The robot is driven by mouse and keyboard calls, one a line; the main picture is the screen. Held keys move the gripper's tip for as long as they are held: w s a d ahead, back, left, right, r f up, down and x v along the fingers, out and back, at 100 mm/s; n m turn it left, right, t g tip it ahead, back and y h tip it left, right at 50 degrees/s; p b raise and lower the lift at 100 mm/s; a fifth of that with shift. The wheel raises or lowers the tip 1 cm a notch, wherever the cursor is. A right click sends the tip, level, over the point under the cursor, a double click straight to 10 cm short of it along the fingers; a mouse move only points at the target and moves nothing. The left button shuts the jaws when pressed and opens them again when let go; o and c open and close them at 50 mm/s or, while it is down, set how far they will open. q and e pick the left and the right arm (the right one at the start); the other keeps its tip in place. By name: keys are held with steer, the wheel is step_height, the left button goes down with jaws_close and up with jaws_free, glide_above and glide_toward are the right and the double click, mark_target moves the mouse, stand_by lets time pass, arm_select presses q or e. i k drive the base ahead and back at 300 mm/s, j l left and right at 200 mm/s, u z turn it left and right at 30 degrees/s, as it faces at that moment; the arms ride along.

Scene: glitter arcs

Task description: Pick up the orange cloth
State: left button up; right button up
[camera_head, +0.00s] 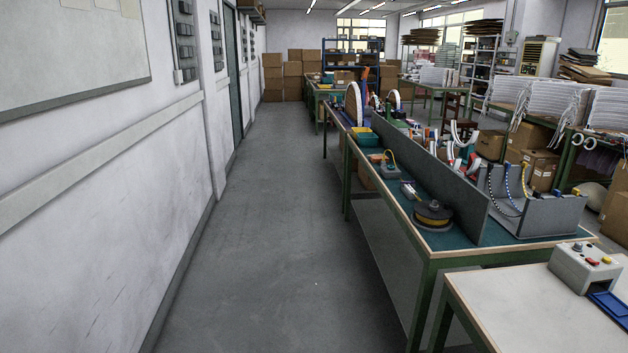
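I cannot make out an orange cloth for certain in the head view. A small orange item (376,158) lies on the green-topped workbench (470,250), beside a teal box. It is too small to tell what it is. Another orange, upright shape (365,74) shows farther back near the blue shelf, also too small to identify. Neither of my grippers is in view.
A clear grey floor aisle (270,220) runs between the white wall (90,200) on the left and the workbenches on the right. A white-topped table (510,305) with a control box (585,266) stands front right. Cardboard boxes (292,70) are stacked at the back.

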mark_target(374, 159)
steer(key=i, duration=3.55)
steer(key=i+j, duration=0.1)
steer(key=i, duration=1.7)
steer(key=i+z, duration=0.1)
steer(key=i, duration=1.7)
steer(key=z, duration=0.45)
steer(key=i+j+z, duration=0.1)
steer(key=z, duration=0.35)
steer(key=i+z, duration=0.1)
steer(key=z, duration=0.3)
steer(key=j+z, duration=0.15)
steer(key=z, duration=0.3)
steer(key=j+z, duration=0.1)
steer(key=z, duration=0.35)
steer(key=i, duration=0.05)
